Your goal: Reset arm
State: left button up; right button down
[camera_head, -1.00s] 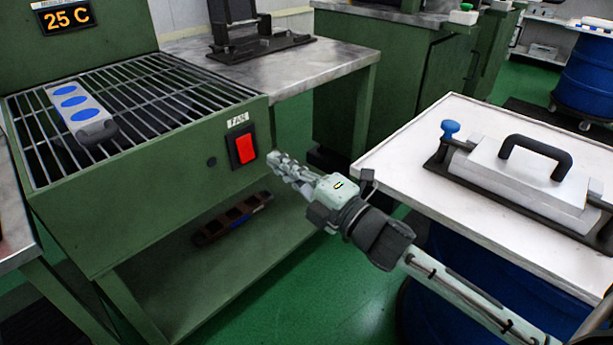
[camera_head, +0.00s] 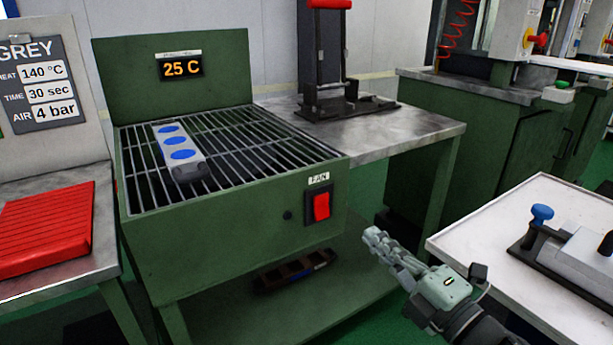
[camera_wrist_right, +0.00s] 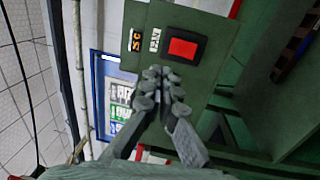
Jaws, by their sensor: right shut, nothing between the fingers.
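My right gripper (camera_head: 383,247) is shut and empty in the head view, to the lower right of the red fan switch (camera_head: 321,206) and apart from it. In the right wrist view the gripper (camera_wrist_right: 163,76) has its fingertips together, with the red switch (camera_wrist_right: 183,48) beyond them. The green cooling station (camera_head: 235,235) carries the switch on its front. A grey mould with blue ovals (camera_head: 188,167) lies on the station's grille. My left gripper is not in view.
A white table (camera_head: 500,222) with a blue-knobbed fixture (camera_head: 541,214) is at the right. A red mat (camera_head: 45,228) lies on the left bench. A dark press stand (camera_head: 325,75) is behind. A brown tray (camera_head: 293,272) sits on the lower shelf.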

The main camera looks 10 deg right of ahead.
jog(key=s+d+f+m+g+h, duration=0.1)
jog(key=d+f+m+g+h, duration=0.3)
jog(key=f+m, duration=0.45)
jog(key=s+d+f+m+g+h, duration=0.2)
jog(key=d+f+m+h, duration=0.25)
jog(key=f, duration=0.75)
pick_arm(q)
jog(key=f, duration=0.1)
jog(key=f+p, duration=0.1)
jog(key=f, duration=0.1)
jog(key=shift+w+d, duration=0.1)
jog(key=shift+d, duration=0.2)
pick_arm(e)
jog(key=s+a+f+m+g, duration=0.2)
jog(key=s+f+m+g, duration=0.5)
jog(key=s+f, duration=0.7)
jog(key=shift+s+a+f+g, duration=0.35)
jog(key=shift+f+g, duration=0.55)
jog(key=shift+g, duration=0.2)
